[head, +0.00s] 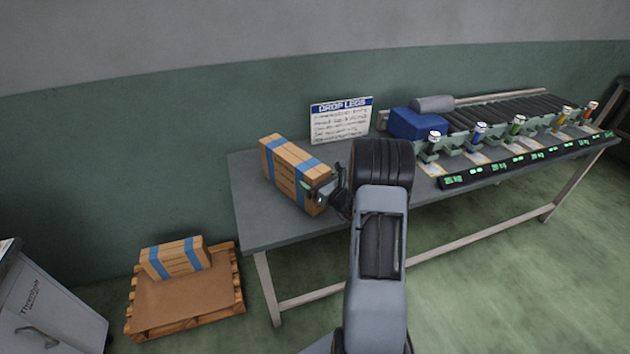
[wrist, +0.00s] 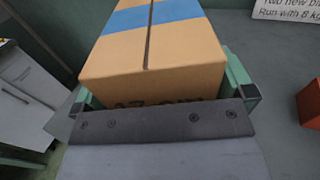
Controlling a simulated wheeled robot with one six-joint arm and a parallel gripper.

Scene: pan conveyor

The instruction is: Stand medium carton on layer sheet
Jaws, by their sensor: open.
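A tan carton with blue bands (head: 290,165) stands at the left end of the table; I cannot tell its size class for sure. It also fills the middle of the wrist view (wrist: 155,60). My gripper (head: 320,190) is at the carton's near right end. In the wrist view its green fingers stand on either side of the carton, open, and I cannot tell whether they touch it. The brown layer sheet (head: 190,292) lies on a wooden pallet (head: 190,325) on the floor at lower left. Another tan carton with blue bands (head: 175,258) lies along the sheet's back edge.
The grey table (head: 262,228) has a sign (head: 340,120) behind the carton. A blue bin (head: 415,124), a roller conveyor and several coloured-topped fixtures stand to the right. A grey cabinet (head: 45,310) is left of the pallet. The sheet's front part is bare.

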